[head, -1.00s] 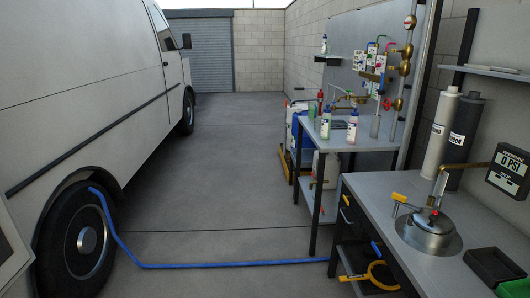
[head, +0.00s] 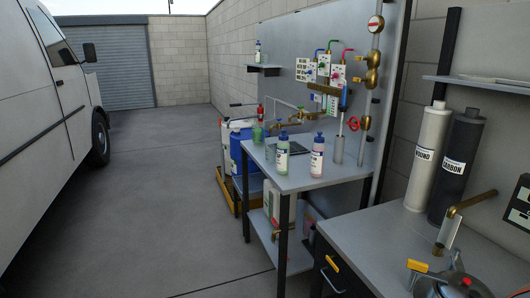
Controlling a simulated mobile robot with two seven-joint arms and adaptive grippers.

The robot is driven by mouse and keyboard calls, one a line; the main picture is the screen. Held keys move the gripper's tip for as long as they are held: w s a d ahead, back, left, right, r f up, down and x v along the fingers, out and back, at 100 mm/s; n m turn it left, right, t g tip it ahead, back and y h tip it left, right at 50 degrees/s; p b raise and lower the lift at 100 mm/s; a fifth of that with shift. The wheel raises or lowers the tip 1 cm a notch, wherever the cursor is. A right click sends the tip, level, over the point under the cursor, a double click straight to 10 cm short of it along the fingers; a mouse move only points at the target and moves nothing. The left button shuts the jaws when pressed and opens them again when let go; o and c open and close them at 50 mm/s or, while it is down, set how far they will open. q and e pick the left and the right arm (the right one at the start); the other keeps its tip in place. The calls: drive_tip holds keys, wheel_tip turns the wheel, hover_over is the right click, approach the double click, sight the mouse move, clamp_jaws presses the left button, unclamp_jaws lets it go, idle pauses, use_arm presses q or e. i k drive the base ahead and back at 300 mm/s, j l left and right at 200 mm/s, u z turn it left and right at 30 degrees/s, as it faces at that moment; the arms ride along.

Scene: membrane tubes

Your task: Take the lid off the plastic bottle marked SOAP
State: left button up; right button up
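Two small plastic bottles with blue caps stand upright on the grey workbench (head: 300,180). One bottle (head: 282,157) holds pale green liquid and stands to the left. The other bottle (head: 317,160) holds pinkish liquid and stands to the right. A third small bottle (head: 257,54) stands on a little wall shelf. The labels are too small to read, so I cannot tell which is marked SOAP. Neither of my grippers is in view.
A green cup (head: 257,134) and a tall grey cylinder (head: 338,150) stand on the workbench. Behind it is a panel with valves and gauges. A blue container (head: 236,155) sits at its left. A nearer bench (head: 385,240) is at lower right. Open floor (head: 165,200) lies left.

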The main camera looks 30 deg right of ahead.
sight(283, 137)
drive_tip(key=i, duration=1.5)
drive_tip(key=i+u, duration=0.25)
drive_tip(key=i, duration=0.5)
drive_tip(key=i+l+u, duration=0.1)
drive_tip(key=i+u, duration=0.15)
drive_tip(key=i, duration=0.5)
drive_tip(key=i+j+z, duration=0.1)
drive_tip(key=i+z, duration=0.2)
drive_tip(key=i+j+z, duration=0.3)
drive_tip(key=i, duration=0.25)
drive_tip(key=z, duration=3.05)
